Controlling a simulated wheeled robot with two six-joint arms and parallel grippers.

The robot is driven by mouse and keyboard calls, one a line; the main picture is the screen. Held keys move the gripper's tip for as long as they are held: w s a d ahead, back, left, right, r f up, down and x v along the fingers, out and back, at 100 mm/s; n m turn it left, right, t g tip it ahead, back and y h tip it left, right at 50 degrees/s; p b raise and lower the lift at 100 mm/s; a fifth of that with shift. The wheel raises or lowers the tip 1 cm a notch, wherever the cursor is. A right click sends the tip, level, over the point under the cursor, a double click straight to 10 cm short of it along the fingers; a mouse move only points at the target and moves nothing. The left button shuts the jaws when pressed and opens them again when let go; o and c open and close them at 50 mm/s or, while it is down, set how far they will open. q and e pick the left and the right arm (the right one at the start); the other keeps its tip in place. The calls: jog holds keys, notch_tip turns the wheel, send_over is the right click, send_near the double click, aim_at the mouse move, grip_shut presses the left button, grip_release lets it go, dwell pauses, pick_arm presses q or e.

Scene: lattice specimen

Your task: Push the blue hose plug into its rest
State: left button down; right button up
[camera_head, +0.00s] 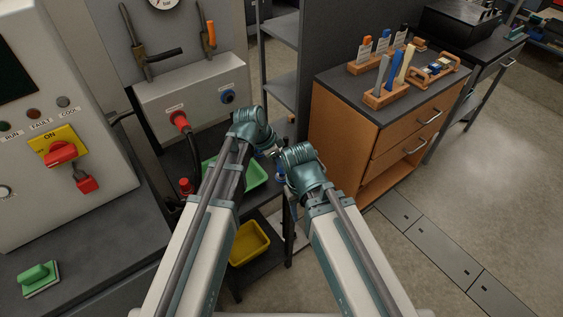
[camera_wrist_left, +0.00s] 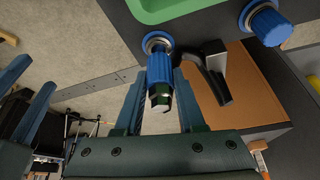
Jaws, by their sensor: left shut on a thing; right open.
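The blue hose plug (camera_wrist_left: 160,68) is a ribbed blue cylinder between the fingers of my left gripper (camera_wrist_left: 160,105) in the left wrist view. My left gripper is shut on it. A metal ring shows at the plug's far end, beside the edge of a dark surface. I cannot tell which part is the rest or how far in the plug sits. In the head view my left gripper (camera_head: 270,150) is beside the green tray, its fingers mostly hidden. My right gripper (camera_head: 280,165) is open close by, and its teal fingers show at the left of the left wrist view.
A second blue ribbed piece (camera_wrist_left: 268,24) with a metal ring stands near the plug. A black bent part (camera_wrist_left: 212,75) lies close beside the plug. The green tray (camera_head: 257,174) sits on a dark shelf above a yellow bin (camera_head: 249,243). A wooden cabinet (camera_head: 342,140) stands right.

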pick_arm(q)
jog(key=shift+f+b, duration=0.4)
jog(key=shift+b, duration=0.05)
jog(key=shift+f+b, duration=0.6)
jog(key=shift+r, duration=0.1)
grip_release()
jog(key=shift+r, duration=0.1)
dwell(0.4)
jog(key=shift+p+v, duration=2.45)
jog(key=shift+r, duration=0.15)
